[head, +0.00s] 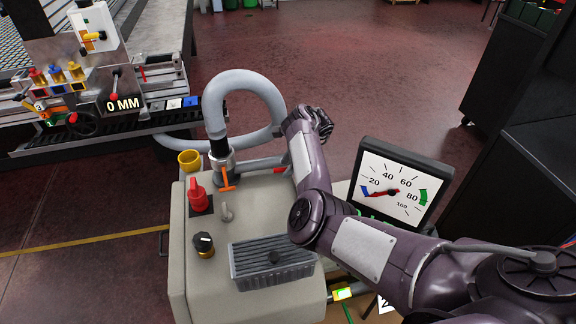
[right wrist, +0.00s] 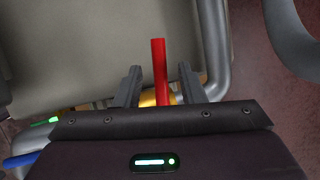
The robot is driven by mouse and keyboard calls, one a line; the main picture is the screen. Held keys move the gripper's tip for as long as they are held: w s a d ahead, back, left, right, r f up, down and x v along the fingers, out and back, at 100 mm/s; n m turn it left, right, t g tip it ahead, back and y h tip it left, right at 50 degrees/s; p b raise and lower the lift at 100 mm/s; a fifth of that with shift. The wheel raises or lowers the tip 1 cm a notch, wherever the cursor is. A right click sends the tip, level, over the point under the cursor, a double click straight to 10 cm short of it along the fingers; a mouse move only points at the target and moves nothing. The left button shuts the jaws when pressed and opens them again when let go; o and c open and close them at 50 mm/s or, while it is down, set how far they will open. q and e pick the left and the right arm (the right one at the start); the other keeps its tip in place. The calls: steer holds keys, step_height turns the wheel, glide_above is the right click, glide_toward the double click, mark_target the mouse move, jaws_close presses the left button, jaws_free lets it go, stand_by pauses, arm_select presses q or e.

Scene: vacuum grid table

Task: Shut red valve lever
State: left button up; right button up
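The red lever (right wrist: 159,65) stands upright in the right wrist view, with a brass-yellow part (right wrist: 155,98) at its lower end. My right gripper (right wrist: 160,78) is open. Its two dark fingers stand one on each side of the lever, with a gap visible on both sides. In the head view, a small red piece (head: 280,170) shows at the cabinet's far right edge, beside my right arm; it looks like the lever's end. My right arm reaches over the cabinet, and its fingers are hidden there. My left gripper is not in view.
The beige cabinet (head: 210,270) carries a red handle (head: 198,196), an orange lever (head: 227,181), a black knob (head: 204,242) and a grey grille tray (head: 272,262). A thick grey hose (head: 240,78) loops behind. A dial gauge (head: 398,190) stands right, close to my arm.

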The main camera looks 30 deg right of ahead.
jaws_close()
steer(key=shift+s+r+n+p, duration=0.2)
steer(key=shift+r+n+p, duration=0.15)
steer(key=shift+p, duration=0.7)
steer(key=shift+s+f+n+p, duration=0.2)
steer(key=shift+f+n+p, duration=0.25)
steer(key=shift+n, duration=0.1)
jaws_free()
steer(key=shift+r, duration=0.1)
